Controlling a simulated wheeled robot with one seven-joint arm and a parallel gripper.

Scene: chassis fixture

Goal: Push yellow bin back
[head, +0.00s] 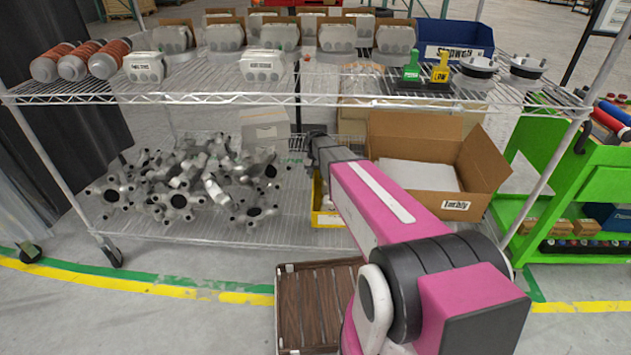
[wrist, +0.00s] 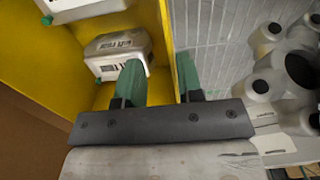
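The yellow bin (head: 316,200) sits on the lower wire shelf, between a heap of grey metal castings and a cardboard box, partly hidden behind my arm in the head view. In the wrist view the yellow bin (wrist: 101,20) fills the upper left and holds a white labelled part (wrist: 118,52). My gripper (wrist: 159,62) has two green fingers set apart. The left finger is over the bin's inside and the right finger is just outside its wall, so they straddle the wall. A gap shows between the left finger and the wall. Whether the right finger touches the wall is unclear.
Grey castings (head: 190,185) are heaped left of the bin. The open cardboard box (head: 430,150) stands close on its right. The upper wire shelf (head: 220,90) is above my forearm. A brown slatted crate (head: 305,300) is in front, and a green cart (head: 575,190) is right.

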